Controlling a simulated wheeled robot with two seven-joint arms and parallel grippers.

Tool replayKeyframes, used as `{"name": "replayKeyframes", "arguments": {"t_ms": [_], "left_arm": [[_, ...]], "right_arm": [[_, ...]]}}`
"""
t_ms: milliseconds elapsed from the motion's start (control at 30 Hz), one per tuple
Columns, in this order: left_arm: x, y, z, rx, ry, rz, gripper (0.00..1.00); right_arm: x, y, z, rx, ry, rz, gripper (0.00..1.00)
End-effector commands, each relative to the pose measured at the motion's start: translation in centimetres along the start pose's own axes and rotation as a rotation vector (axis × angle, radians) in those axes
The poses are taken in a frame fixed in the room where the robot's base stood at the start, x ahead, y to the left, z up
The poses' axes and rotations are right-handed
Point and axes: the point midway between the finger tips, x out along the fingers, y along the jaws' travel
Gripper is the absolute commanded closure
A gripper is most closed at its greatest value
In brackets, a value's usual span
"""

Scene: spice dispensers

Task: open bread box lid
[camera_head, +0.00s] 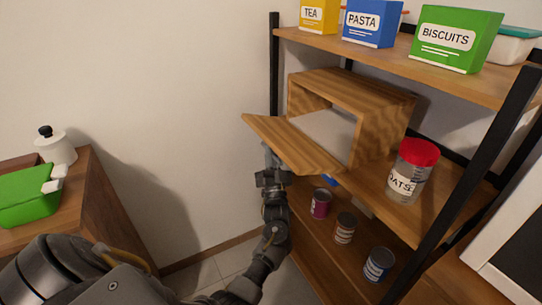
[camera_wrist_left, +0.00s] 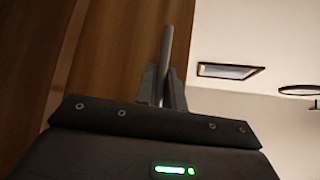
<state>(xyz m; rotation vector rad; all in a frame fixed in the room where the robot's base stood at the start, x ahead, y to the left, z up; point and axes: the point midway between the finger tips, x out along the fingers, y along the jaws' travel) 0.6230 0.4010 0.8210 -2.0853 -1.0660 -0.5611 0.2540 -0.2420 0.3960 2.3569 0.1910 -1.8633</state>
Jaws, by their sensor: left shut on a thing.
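The wooden bread box (camera_head: 385,104) stands on the middle shelf with its front open and its pale inside showing. Its lid (camera_head: 292,143) hangs out from the box's lower front edge, swung down close to level and jutting past the shelf. My left gripper (camera_head: 269,160) is below the lid's outer part, coming up from underneath. In the left wrist view my left gripper (camera_wrist_left: 163,88) is shut on a thin grey bar, which looks like the lid handle (camera_wrist_left: 167,45). The lid's wood (camera_wrist_left: 95,60) fills the left of that view. My right gripper is not in view.
An oats jar (camera_head: 413,172) with a red lid stands right of the box. Tea, pasta and biscuits boxes (camera_head: 455,40) stand on the top shelf. Several cans (camera_head: 345,227) are on the lower shelf. A black shelf post (camera_head: 274,65) rises behind the lid.

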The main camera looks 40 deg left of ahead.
Motion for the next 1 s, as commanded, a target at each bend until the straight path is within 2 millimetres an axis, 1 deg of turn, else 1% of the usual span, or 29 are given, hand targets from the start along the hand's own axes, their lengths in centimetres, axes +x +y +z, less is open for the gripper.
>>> {"name": "replayKeyframes", "arguments": {"t_ms": [233, 267, 400, 433, 667, 767, 867, 1000], "left_arm": [[0.1, 0.0, -0.1, -0.003, 0.002, 0.001, 1.0], [0.1, 0.0, -0.1, -0.002, 0.002, 0.001, 0.88], [0.0, -0.1, 0.0, -0.001, 0.001, 0.0, 0.7], [0.0, -0.1, 0.0, -0.001, 0.001, 0.0, 0.68], [0.0, -0.1, 0.0, 0.0, 0.0, 0.0, 0.68], [-0.4, -0.1, 0.1, 0.001, 0.0, 0.001, 0.68], [-1.7, 0.0, 0.2, 0.001, -0.002, 0.003, 0.68], [-4.4, 0.1, 0.2, 0.0, -0.003, 0.003, 0.68]], "right_arm": [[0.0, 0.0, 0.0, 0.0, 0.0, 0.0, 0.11], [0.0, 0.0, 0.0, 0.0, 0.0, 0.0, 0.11], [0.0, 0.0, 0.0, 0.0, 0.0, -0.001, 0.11], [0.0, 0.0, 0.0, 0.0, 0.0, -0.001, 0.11], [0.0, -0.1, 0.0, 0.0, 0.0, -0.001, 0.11], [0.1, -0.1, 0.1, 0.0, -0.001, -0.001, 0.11], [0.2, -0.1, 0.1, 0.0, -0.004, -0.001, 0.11], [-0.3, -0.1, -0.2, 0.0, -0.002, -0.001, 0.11]]}}
